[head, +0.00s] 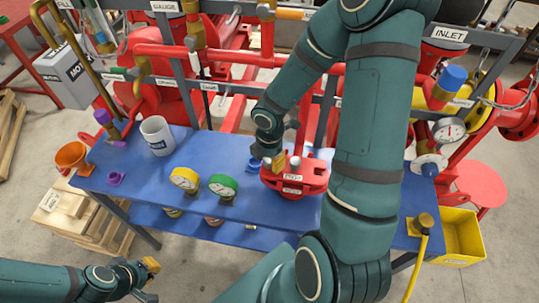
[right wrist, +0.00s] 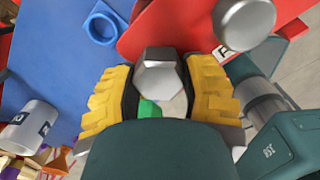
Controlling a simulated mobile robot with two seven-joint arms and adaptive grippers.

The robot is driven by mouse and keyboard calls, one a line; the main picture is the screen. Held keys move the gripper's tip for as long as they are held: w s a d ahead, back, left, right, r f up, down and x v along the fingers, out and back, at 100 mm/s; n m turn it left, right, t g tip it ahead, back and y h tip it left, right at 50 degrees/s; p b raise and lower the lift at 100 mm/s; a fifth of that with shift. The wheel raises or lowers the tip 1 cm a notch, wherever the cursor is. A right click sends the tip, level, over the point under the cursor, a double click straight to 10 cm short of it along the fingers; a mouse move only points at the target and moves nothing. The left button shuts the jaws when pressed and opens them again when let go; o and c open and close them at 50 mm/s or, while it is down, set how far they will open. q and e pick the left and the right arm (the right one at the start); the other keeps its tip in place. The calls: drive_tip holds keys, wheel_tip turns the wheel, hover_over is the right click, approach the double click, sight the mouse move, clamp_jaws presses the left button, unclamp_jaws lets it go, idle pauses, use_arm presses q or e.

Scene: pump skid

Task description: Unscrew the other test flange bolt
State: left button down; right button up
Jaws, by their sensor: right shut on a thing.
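The red test flange (head: 312,178) sits on the blue bench, with a label on its front. My right gripper (head: 275,160) is over its left side, pointing down. In the right wrist view, my right gripper (right wrist: 160,85) is shut on a grey hex-headed bolt (right wrist: 158,80) between its yellow pads. Whether that bolt's thread is still in the flange is hidden. A second silver bolt (right wrist: 244,22) stands on the red flange (right wrist: 180,25), apart from the fingers. My left gripper (head: 148,281) is open and empty, low at the left, away from the bench.
A blue square ring (right wrist: 103,22) lies beside the flange. Red pipes (head: 160,50) run behind. A yellow bin (head: 462,240) stands right.

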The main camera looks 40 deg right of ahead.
sight(270, 159)
drive_tip(key=n+p, duration=0.3)
drive_tip(key=n, duration=0.1)
drive_tip(key=shift+r, duration=0.15)
drive_tip(key=shift+n, duration=1.1)
drive_tip(key=o, duration=1.2)
wheel_tip(270, 159, up, 12)
